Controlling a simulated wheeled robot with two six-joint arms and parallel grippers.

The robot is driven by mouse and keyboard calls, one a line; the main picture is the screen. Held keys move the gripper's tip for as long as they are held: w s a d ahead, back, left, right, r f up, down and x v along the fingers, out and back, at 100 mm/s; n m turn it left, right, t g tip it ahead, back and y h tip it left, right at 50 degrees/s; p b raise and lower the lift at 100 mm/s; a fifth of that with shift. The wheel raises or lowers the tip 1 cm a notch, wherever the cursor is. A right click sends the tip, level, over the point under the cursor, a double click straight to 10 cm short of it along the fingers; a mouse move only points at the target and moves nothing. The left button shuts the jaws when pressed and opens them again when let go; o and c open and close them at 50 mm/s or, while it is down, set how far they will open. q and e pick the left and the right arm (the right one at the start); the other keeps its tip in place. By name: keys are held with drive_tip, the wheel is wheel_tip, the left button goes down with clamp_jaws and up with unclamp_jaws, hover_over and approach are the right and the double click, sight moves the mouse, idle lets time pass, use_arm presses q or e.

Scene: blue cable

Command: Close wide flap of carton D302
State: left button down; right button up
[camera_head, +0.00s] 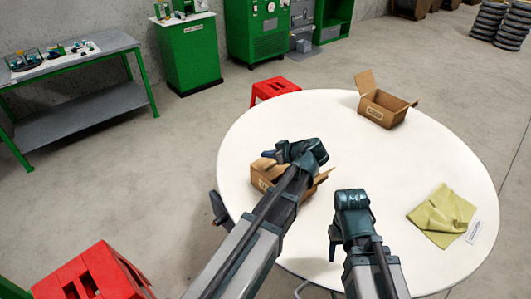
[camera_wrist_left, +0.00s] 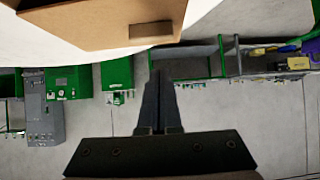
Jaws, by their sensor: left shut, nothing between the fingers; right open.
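A brown carton (camera_head: 262,181) with a small label stands on the round white table's left side, partly hidden behind my left arm. Flaps show raised at its left and right; the label is too small to read. In the left wrist view a carton's brown side (camera_wrist_left: 90,30) with a label fills the top. My left gripper (camera_head: 269,155) is at the near carton's back left rim; its fingertips (camera_wrist_left: 160,74) are together and empty. Whether it touches a flap is hidden. My right gripper (camera_head: 333,246) is open and empty over the front of the table, right of that carton.
A second open carton (camera_head: 379,110) with raised flaps stands at the table's back right. A yellow-green cloth (camera_head: 440,213) and a white label strip (camera_head: 474,232) lie at the right. Red stools (camera_head: 274,88) stand beside the table (camera_head: 370,165). The table's middle right is clear.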

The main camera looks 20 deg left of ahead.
use_arm(q)
drive_tip(key=shift+s+d+f, duration=0.1)
drive_tip(key=shift+d+f, duration=0.05)
use_arm(e)
drive_tip(key=shift+f, duration=0.15)
idle(0.5)
use_arm(q)
drive_tip(key=shift+r+p, duration=0.75)
drive_tip(key=shift+r, duration=0.05)
use_arm(e)
drive_tip(key=shift+r, duration=0.8)
